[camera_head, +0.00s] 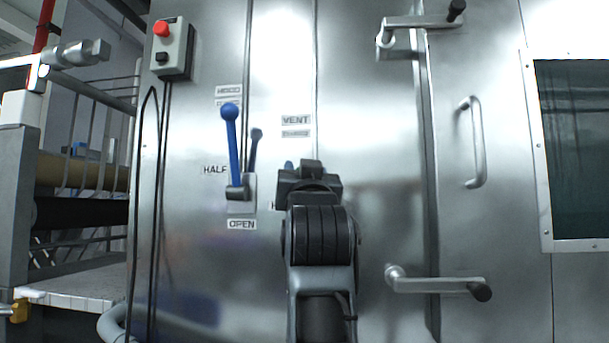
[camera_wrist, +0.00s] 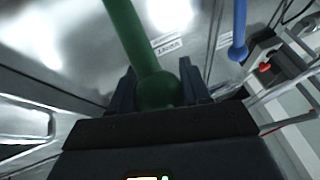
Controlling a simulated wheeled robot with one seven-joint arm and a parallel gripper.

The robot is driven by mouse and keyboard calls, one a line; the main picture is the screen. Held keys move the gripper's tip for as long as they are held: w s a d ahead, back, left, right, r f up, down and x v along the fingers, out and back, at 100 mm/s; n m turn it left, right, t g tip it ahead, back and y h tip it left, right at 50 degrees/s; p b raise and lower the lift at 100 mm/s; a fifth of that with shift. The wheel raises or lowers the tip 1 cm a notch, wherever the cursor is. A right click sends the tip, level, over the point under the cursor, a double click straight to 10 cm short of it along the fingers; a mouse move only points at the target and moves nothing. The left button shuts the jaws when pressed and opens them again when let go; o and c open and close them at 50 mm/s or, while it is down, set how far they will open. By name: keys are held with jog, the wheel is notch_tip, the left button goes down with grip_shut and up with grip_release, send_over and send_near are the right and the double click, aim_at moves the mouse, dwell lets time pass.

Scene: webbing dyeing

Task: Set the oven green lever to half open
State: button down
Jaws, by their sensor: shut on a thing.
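The green lever (camera_wrist: 128,40) shows in the wrist view, with its round knob between the two dark fingers of my gripper (camera_wrist: 158,88). My gripper is shut on the knob end, and the shaft runs up and slightly left, away from the fingers. In the head view my gripper (camera_head: 310,178) is in front of the steel oven panel, below the VENT label (camera_head: 296,120). It hides the green lever there, so the lever's angle against its scale cannot be read.
A blue lever (camera_head: 233,140) stands upright just left, with HALF (camera_head: 215,170) and OPEN (camera_head: 242,224) labels near it. A red-button box (camera_head: 172,48) hangs at upper left. Door handles (camera_head: 475,142) and latch bars (camera_head: 438,285) stick out at right. Railings (camera_head: 95,130) stand at left.

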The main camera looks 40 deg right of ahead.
jog(key=shift+s+a+r, duration=0.15)
jog(key=shift+s+r, duration=0.05)
jog(key=shift+r, duration=0.05)
jog(key=c, duration=0.8)
grip_release()
jog(key=shift+s+a, duration=0.1)
jog(key=shift+o, duration=1.3)
jog(key=shift+f, duration=0.1)
jog(key=shift+f, duration=0.1)
jog(key=b+v, duration=0.1)
jog(key=v, duration=0.6)
jog(key=shift+a, duration=0.2)
jog(key=shift+s+f, duration=0.1)
jog(key=shift+f, duration=0.1)
